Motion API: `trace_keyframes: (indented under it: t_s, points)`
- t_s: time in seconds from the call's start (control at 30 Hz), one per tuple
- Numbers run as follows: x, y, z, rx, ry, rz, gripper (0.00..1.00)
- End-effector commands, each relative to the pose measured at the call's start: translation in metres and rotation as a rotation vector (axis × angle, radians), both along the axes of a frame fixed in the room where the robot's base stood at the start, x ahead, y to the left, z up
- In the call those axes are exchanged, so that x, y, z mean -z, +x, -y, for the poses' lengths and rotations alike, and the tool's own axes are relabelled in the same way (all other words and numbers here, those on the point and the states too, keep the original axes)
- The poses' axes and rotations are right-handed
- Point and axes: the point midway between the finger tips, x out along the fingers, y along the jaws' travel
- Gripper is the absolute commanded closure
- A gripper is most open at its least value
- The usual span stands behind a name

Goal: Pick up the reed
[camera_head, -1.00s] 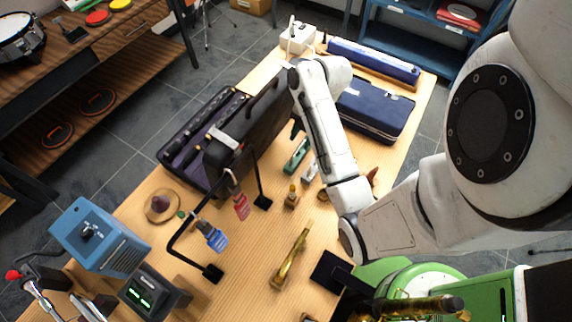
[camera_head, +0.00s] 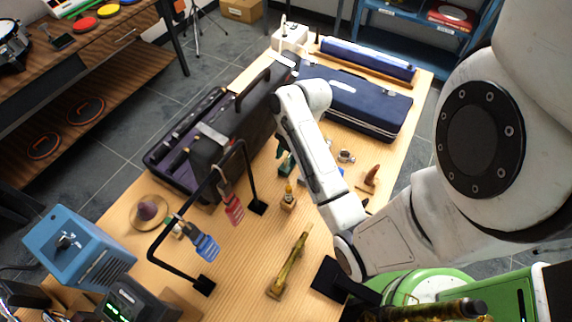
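I cannot make out for certain which small thing is the reed. A small dark green piece (camera_head: 286,165) lies on the wooden table (camera_head: 235,268), just left of my forearm. A small pale block (camera_head: 307,180) beside it is partly hidden by my arm. My gripper (camera_head: 284,151) appears as a small dark shape below my wrist, close above or beside the green piece. Its fingers are mostly hidden, so I cannot tell whether they are open, touching or holding anything.
A black stand (camera_head: 178,262) carries a red tag (camera_head: 232,205) and a blue tag (camera_head: 203,244). An open dark case (camera_head: 165,160) and a blue case (camera_head: 365,105) lie behind. A small brass-topped block (camera_head: 289,197) and a brass piece (camera_head: 290,262) stand nearer.

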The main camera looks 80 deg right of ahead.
Motion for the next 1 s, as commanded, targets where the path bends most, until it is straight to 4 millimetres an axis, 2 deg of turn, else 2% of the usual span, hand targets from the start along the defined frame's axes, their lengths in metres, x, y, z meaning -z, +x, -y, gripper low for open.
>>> trace_keyframes:
  t_s: [0.1, 0.37, 0.77, 1.0]
  points:
    - [0.0093, 0.0012, -0.0021, 0.001, 0.001, -0.001, 0.61]
    - [0.0115, 0.0019, -0.0025, 0.000, -0.001, -0.001, 0.61]
    - [0.0112, 0.0019, -0.0024, 0.000, -0.001, 0.000, 0.99]
    - [0.0110, 0.0025, -0.0021, -0.001, -0.001, 0.001, 1.00]
